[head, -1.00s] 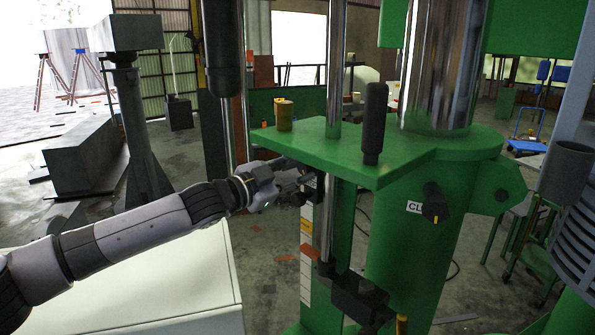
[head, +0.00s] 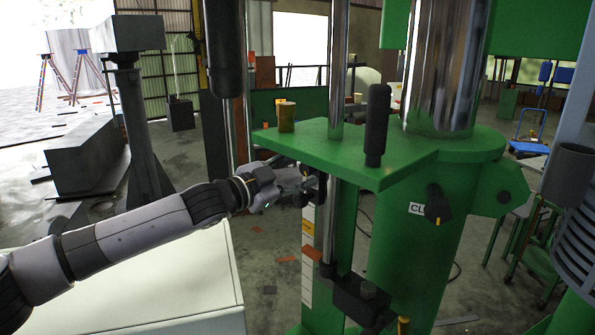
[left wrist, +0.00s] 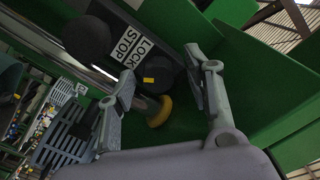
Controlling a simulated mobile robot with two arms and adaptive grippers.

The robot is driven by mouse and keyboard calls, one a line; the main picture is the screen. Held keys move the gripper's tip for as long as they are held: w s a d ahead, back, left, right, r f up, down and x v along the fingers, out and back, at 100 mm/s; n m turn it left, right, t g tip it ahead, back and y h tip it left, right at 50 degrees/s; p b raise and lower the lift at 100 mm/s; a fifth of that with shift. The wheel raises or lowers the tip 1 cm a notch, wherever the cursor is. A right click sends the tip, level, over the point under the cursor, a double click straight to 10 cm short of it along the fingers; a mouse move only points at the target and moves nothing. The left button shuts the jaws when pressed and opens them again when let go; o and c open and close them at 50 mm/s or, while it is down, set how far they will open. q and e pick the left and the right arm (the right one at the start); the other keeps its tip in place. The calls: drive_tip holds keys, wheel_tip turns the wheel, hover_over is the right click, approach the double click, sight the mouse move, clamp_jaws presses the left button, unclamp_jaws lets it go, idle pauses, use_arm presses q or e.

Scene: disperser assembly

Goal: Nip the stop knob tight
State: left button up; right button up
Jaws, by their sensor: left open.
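In the left wrist view, a round black knob with a yellow mark (left wrist: 158,74) sits beside a white label reading LOCK and STOP (left wrist: 131,45). A second, larger black knob (left wrist: 87,38) sits on the label's other side. My left gripper (left wrist: 162,64) is open, its grey fingers spread on either side of the yellow-marked knob; I cannot tell whether they touch it. In the head view my left gripper (head: 308,182) is beside the upright rod, just under the green plate's edge. The knobs are too small and covered to make out there. My right gripper is not in view.
The green plate (head: 330,150) overhangs the left gripper, with a black handle (head: 376,125) and a brass-coloured cylinder (head: 286,116) on it. A dark clamp block (head: 358,298) is lower on the rod. A pale cabinet top (head: 150,285) lies below my left arm.

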use_arm(q)
drive_tip(key=v, duration=1.2)
